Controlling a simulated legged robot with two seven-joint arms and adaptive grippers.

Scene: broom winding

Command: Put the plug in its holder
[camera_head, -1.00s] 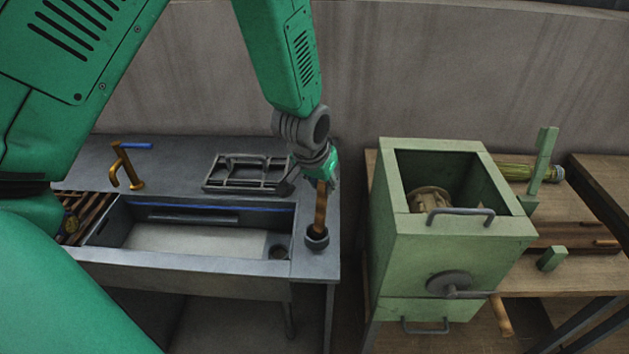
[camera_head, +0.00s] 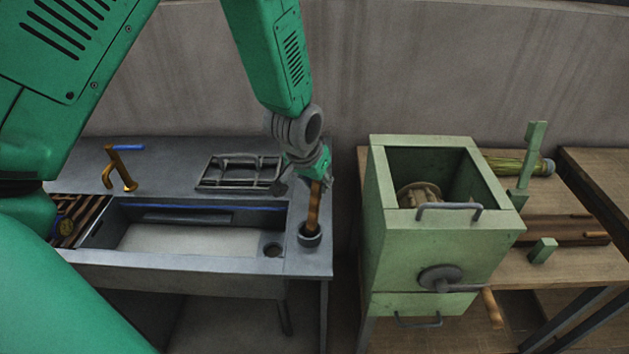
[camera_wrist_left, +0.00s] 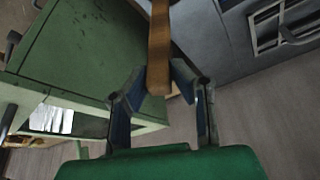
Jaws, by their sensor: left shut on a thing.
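The plug's brown wooden handle (camera_head: 313,208) stands nearly upright at the right end of the sink counter. Its lower end is inside a dark round holder (camera_head: 309,239) on the counter; how deep the plug sits there is hidden. My left gripper (camera_head: 315,178) is shut on the upper part of the handle, above the holder. In the left wrist view the handle (camera_wrist_left: 159,45) lies between the two fingers of the left gripper (camera_wrist_left: 157,82). My right gripper is not in view.
A green box with a crank (camera_head: 440,235) stands to the right, across a gap, beside a wooden table (camera_head: 590,272).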

